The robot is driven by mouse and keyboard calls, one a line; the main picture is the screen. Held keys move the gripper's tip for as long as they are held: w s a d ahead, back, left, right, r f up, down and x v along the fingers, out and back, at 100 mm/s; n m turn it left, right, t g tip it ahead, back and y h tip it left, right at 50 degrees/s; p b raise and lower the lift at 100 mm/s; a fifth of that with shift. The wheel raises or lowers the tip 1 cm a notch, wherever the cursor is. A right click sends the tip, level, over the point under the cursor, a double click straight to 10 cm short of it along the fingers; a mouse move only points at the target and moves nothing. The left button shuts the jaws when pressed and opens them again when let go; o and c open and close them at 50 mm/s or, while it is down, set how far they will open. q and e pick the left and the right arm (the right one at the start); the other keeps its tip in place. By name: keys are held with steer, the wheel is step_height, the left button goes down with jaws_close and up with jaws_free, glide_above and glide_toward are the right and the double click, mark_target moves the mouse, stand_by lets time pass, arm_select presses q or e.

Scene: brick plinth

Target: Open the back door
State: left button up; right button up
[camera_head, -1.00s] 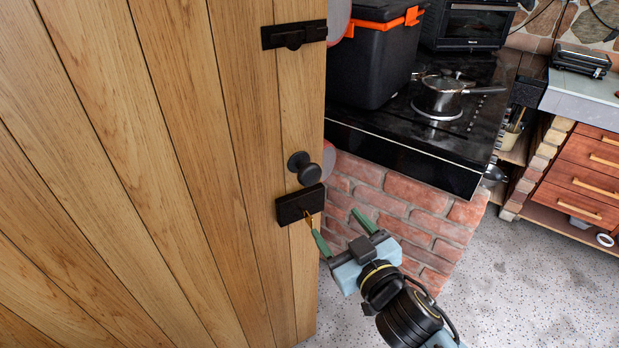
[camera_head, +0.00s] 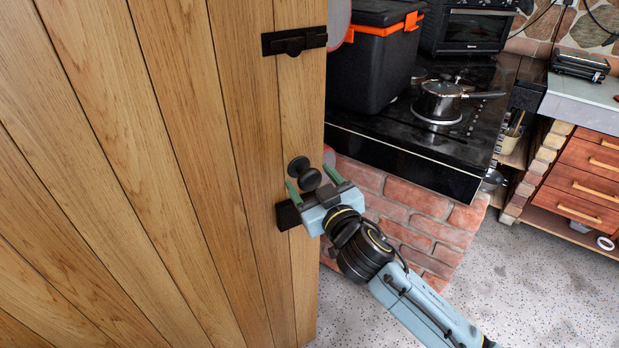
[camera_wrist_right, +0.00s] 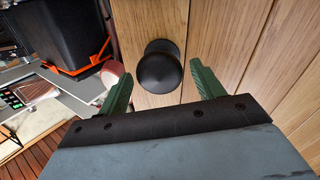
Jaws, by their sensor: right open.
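The wooden plank door (camera_head: 150,150) fills the left of the head view. It carries a round black knob (camera_head: 306,174) near its right edge; the knob also shows in the right wrist view (camera_wrist_right: 160,68). A black lock plate (camera_head: 287,215) sits just below the knob, partly hidden by my right gripper. My right gripper (camera_head: 312,184) is open, its green fingers pointing at the door on either side of the knob. In the right wrist view the knob lies between the fingers, a little ahead, with gaps on both sides. My left gripper is not in view.
A black bolt (camera_head: 294,39) is on the door above the knob. Right of the door stands a brick plinth (camera_head: 400,215) with a black hob (camera_head: 420,140), a pot (camera_head: 438,100) and a black box with orange trim (camera_head: 372,60). The speckled floor (camera_head: 530,280) is clear at lower right.

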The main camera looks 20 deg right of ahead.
steer(key=shift+w+a, duration=0.15)
steer(key=shift+w, duration=0.55)
